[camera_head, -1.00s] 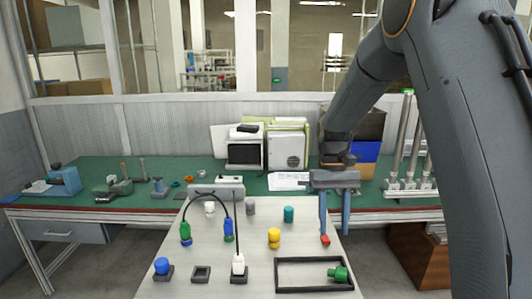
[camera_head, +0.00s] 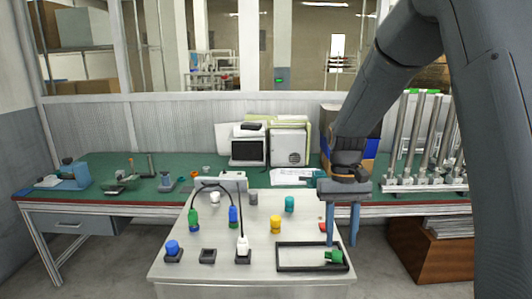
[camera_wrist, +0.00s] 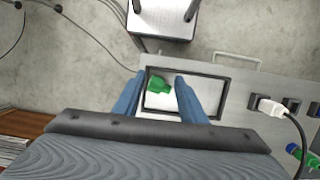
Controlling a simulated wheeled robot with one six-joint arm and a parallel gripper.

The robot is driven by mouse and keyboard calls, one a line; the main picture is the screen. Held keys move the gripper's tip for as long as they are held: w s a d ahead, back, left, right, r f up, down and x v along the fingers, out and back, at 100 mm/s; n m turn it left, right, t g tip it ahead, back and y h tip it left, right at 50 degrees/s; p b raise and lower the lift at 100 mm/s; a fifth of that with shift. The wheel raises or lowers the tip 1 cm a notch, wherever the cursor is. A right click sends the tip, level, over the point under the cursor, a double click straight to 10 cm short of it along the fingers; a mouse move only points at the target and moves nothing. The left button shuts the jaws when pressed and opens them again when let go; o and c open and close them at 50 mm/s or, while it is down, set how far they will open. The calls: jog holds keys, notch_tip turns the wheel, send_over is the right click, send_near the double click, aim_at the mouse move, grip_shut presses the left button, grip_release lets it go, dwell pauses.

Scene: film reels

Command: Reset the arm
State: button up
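My gripper (camera_head: 342,242) is open and empty, its two blue fingers pointing down over the right side of the small light table (camera_head: 225,272). In the wrist view the gripper (camera_wrist: 158,92) has its fingers apart, on either side of a green connector (camera_wrist: 159,86). That connector (camera_head: 333,257) lies in the right end of a black rectangular frame (camera_head: 296,270) on the table. The fingers look above it, not touching it.
Yellow (camera_head: 275,224) and teal (camera_head: 289,204) cylinders stand left of the gripper. A black cable joins connectors near the green (camera_head: 194,220) and blue (camera_head: 233,216) ones. A white plug (camera_head: 243,245) stands in a dark socket. Behind is a green workbench (camera_head: 130,184).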

jog(key=s+f+t+b, duration=0.1)
jog(key=s+f+t, duration=0.2)
jog(key=s, duration=1.1)
jog(key=shift+f+t, duration=0.15)
jog(key=shift+t, duration=0.45)
